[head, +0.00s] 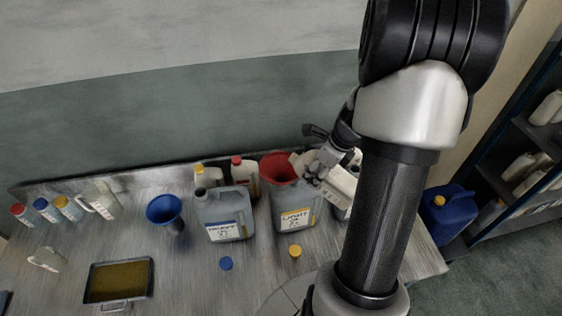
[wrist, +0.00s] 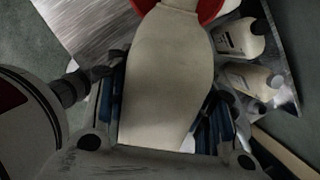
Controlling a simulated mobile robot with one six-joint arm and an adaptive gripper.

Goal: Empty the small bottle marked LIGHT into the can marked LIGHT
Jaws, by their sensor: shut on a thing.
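The grey can marked LIGHT (head: 297,208) stands upright on the metal bench, with a yellow-edged label. A red funnel (head: 278,170) sits at the can's top; its rim also shows in the wrist view (wrist: 207,10). My gripper (head: 328,166) is shut on a cream bottle (head: 340,183), above and right of the funnel. In the wrist view the bottle (wrist: 168,75) lies between both fingers, its neck end towards the funnel. In the head view the bottle is tilted, neck by the funnel's right side. I cannot read its label or see any oil flowing.
A can marked HEAVY (head: 224,213) stands left of the LIGHT can. A blue funnel (head: 164,211) and an oil tray (head: 118,262) are further left. A blue cap (head: 226,263) and a yellow cap (head: 295,251) lie in front. Other bottles stand behind the cans.

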